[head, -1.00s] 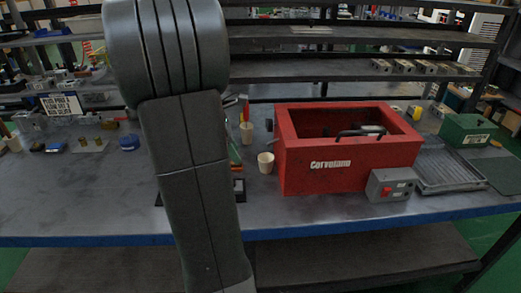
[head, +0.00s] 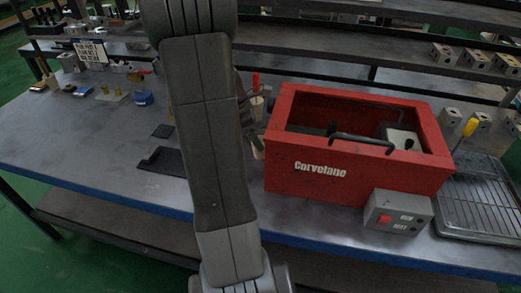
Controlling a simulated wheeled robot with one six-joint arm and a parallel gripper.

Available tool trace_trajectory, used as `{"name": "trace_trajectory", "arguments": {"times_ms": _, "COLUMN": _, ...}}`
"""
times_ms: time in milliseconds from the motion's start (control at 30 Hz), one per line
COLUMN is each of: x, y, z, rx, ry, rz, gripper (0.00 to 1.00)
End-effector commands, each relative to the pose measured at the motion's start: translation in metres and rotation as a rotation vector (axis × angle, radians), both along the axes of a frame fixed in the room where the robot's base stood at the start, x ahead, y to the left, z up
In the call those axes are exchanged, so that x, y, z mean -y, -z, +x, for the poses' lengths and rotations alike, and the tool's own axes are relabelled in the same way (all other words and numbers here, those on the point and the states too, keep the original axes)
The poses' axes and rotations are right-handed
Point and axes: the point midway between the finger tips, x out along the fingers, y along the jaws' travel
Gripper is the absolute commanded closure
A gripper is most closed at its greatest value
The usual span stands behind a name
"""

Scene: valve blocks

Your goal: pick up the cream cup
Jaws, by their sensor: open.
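Two cream cups stand on the workbench between my arm and the red box. The farther cream cup (head: 257,106) is partly covered by dark parts at the end of my arm. My gripper (head: 246,112) is mostly hidden behind my own arm link, close to the cups in the picture. It is open. I cannot tell whether it touches a cup or stands around one.
A black tray (head: 163,161) lies left of my arm. A wire rack (head: 480,205) is at right. The left bench is largely clear.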

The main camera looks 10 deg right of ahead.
Motion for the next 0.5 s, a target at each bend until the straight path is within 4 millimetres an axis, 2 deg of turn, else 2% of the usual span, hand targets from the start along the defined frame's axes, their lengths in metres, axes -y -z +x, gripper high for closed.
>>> {"name": "trace_trajectory", "arguments": {"times_ms": 33, "x": 0.004, "y": 0.009, "z": -0.001, "rx": -0.004, "ry": 0.002, "rz": 0.000, "gripper": 0.25}}
{"name": "trace_trajectory", "arguments": {"times_ms": 167, "x": 0.008, "y": 0.021, "z": 0.000, "rx": -0.002, "ry": 0.001, "rz": 0.000, "gripper": 0.25}}
{"name": "trace_trajectory", "arguments": {"times_ms": 433, "x": 0.009, "y": 0.023, "z": 0.000, "rx": 0.000, "ry": 0.000, "rz": 0.000, "gripper": 0.25}}
{"name": "trace_trajectory", "arguments": {"times_ms": 500, "x": 0.009, "y": 0.023, "z": 0.000, "rx": 0.000, "ry": 0.000, "rz": 0.000, "gripper": 0.39}}
